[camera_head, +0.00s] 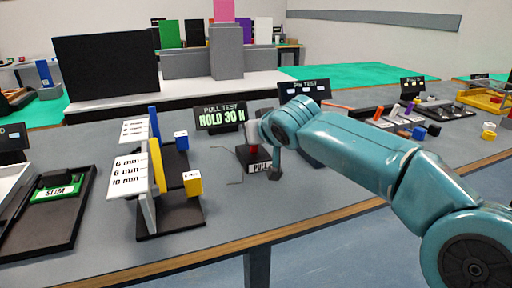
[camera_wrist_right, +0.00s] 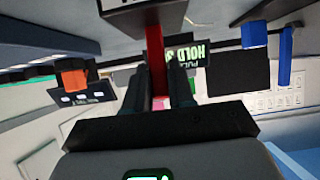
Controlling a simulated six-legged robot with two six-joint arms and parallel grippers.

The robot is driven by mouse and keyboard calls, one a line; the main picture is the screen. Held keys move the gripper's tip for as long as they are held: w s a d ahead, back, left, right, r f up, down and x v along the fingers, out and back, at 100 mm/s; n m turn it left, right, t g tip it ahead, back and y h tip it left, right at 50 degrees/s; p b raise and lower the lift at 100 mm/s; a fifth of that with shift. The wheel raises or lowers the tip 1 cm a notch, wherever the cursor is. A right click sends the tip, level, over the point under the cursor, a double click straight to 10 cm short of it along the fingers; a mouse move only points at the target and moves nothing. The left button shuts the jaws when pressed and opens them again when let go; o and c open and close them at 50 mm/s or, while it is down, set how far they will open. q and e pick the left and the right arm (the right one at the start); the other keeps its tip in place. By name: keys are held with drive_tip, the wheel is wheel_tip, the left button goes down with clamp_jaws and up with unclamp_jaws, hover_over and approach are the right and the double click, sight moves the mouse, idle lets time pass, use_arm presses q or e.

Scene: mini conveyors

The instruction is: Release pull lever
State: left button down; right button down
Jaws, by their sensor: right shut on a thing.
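The pull test station (camera_head: 262,167) stands on the grey table in the middle of the head view, with a small "PULL" label on its front. Its sign (camera_head: 220,117) reads "PULL TEST HOLD 30 N" and shows upside down in the right wrist view (camera_wrist_right: 190,53). My right arm comes in from the right and largely hides the station and my right gripper. In the right wrist view, my right gripper (camera_wrist_right: 159,92) is shut on the red pull lever (camera_wrist_right: 156,62), which runs between its two fingers up to a dark block. My left gripper is not in view.
A gauge stand with white, yellow and blue parts (camera_head: 170,222) is left of the station. A black tray (camera_head: 37,240) with a green "SLIM" label lies further left. The pin test sign (camera_head: 304,90) is behind my arm. Bare table lies in front of the station.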

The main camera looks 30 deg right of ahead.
drive_tip(key=shift+r, duration=0.1)
idle(0.4)
drive_tip(key=c, duration=1)
unclamp_jaws()
drive_tip(key=shift+c, duration=0.2)
drive_tip(key=shift+s, duration=0.1)
drive_tip(key=p+v, duration=0.2)
drive_tip(key=v, duration=1.4)
drive_tip(key=shift+s, duration=0.2)
drive_tip(key=shift+d+f, duration=0.1)
drive_tip(key=shift+f, duration=0.1)
